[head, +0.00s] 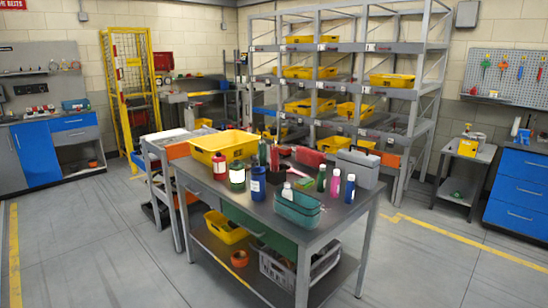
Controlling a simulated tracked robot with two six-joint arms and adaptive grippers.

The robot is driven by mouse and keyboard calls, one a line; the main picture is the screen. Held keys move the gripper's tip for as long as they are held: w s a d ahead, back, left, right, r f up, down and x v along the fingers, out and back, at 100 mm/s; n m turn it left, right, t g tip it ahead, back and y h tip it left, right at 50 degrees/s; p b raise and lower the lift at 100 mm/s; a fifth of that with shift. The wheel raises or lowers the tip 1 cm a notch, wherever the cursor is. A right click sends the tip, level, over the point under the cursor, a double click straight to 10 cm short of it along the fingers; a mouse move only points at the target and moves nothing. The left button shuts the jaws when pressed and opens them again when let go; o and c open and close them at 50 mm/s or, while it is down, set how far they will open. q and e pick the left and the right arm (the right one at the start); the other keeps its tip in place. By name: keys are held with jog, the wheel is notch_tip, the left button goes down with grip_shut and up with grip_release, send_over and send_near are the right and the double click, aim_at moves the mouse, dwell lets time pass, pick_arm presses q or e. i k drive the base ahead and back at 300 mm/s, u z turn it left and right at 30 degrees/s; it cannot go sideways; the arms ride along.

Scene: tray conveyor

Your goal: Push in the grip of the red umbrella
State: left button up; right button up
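I cannot make out a red umbrella for certain. A slim upright red item (274,158) stands among bottles on the workbench (240,200), but it is too small to tell what it is. A red box-like object (308,157) lies behind it on the same bench. Neither of my grippers is in view.
The bench also carries a yellow bin (226,146), several bottles, a teal basket (297,210) and a grey box (358,168). A grey crate (300,264) sits on its lower shelf. Racks with yellow bins stand behind. The floor (105,245) at left is clear.

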aim_at(273, 129)
jog(key=k, duration=0.6)
jog(key=u, duration=0.45)
jog(key=i, duration=0.95)
jog(key=u, duration=0.55)
jog(key=i, duration=1.4)
jog(key=z, duration=0.75)
jog(key=i, duration=0.4)
jog(key=z, duration=0.1)
jog(key=k, duration=0.8)
jog(key=z, duration=0.2)
jog(key=i, duration=0.75)
jog(key=u, duration=0.05)
